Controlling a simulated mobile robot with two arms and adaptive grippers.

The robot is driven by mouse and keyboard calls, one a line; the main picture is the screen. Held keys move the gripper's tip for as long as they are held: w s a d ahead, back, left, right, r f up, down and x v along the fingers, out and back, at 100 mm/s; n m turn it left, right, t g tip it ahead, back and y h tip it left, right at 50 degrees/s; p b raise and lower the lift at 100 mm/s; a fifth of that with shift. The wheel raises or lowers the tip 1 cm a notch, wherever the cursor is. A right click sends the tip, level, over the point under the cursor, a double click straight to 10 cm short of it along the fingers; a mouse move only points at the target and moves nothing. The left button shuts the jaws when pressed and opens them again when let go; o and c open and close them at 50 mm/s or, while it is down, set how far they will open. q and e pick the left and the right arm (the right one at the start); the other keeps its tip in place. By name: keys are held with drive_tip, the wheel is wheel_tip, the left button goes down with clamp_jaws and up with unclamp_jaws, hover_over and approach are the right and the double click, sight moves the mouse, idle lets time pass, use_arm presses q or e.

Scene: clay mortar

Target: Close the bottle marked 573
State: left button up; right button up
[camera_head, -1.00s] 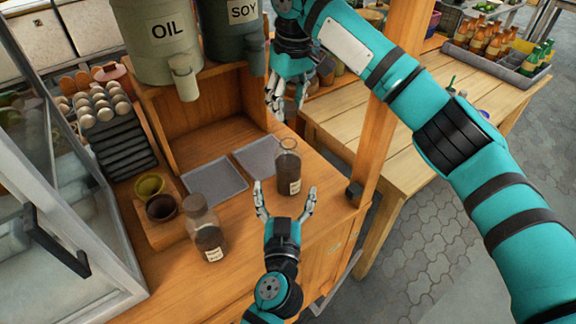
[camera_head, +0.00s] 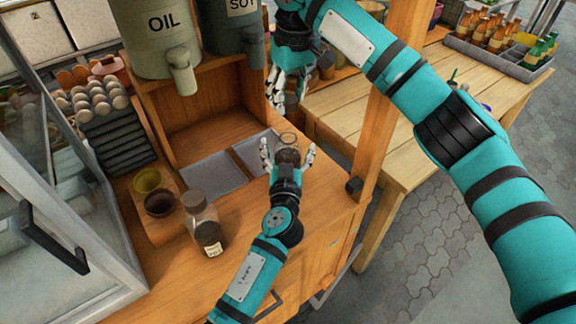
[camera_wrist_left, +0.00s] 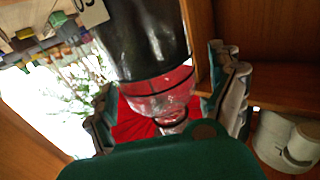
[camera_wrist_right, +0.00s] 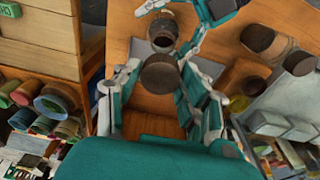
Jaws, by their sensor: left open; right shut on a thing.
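A glass bottle with dark contents (camera_head: 288,156) stands upright at the counter's right side, its clear round mouth uncovered. My left gripper (camera_head: 287,150) is open, its fingers on either side of it; contact is unclear. In the left wrist view the bottle (camera_wrist_left: 145,45) appears inverted, with a partly cut-off label I cannot read. My right gripper (camera_head: 287,88) is above and behind, shut on a round brown stopper (camera_wrist_right: 160,74). The stopper is apart from the bottle (camera_wrist_right: 163,30). A second labelled bottle (camera_head: 206,225) stands left; its number is too small to read.
Grey trays (camera_head: 213,176) lie behind the bottles. Two small bowls (camera_head: 158,203) sit in a wooden holder left. Oil (camera_head: 160,40) and soy (camera_head: 232,30) dispensers stand above. A wooden post (camera_head: 385,125) rises at right. The counter front is clear.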

use_arm(q)
drive_tip(key=shift+w, duration=0.15)
drive_tip(key=c, duration=1.8)
use_arm(e)
drive_tip(key=shift+s+f, duration=0.1)
drive_tip(key=shift+f, duration=2.35)
